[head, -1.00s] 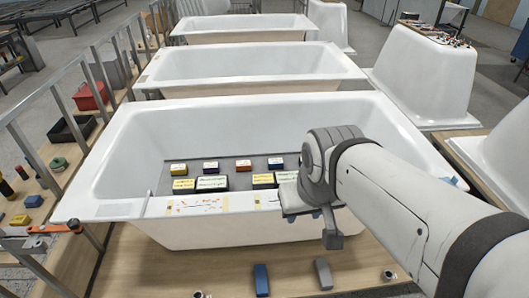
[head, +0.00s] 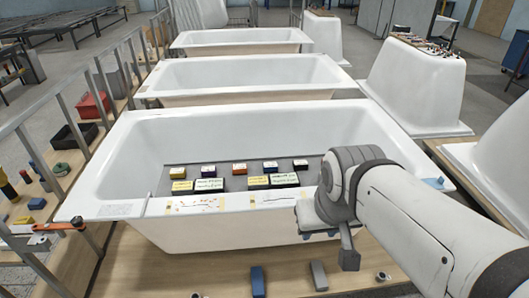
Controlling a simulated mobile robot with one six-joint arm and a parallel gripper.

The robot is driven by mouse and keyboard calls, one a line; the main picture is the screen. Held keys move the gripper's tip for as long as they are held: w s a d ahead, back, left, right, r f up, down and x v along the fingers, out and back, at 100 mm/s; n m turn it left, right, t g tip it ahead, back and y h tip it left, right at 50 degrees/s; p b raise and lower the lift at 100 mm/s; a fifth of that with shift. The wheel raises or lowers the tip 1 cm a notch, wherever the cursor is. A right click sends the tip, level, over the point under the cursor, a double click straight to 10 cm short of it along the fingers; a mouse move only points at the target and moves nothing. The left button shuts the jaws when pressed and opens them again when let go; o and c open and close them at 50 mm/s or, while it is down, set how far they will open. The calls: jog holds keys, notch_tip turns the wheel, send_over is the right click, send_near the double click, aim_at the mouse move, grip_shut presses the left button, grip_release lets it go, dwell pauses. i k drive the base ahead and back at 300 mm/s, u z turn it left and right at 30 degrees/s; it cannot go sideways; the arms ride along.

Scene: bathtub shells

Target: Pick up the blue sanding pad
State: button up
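A blue block (head: 258,281) stands on the wooden platform in front of the nearest tub. Another blue block (head: 37,203) lies on the wooden board at the left. I cannot tell which blue piece is the sanding pad. No held object is clearly visible.
The nearest white tub (head: 150,225) has scraps and tape along its front rim. A grey block (head: 318,276) and small round fittings lie on the platform (head: 205,270). Metal railings, a red bin (head: 92,104) and a black tray (head: 75,136) line the left.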

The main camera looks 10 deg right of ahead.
aim_at(272, 167)
jog(key=u, duration=0.05)
jog(key=i, duration=1)
jog(key=z, duration=0.05)
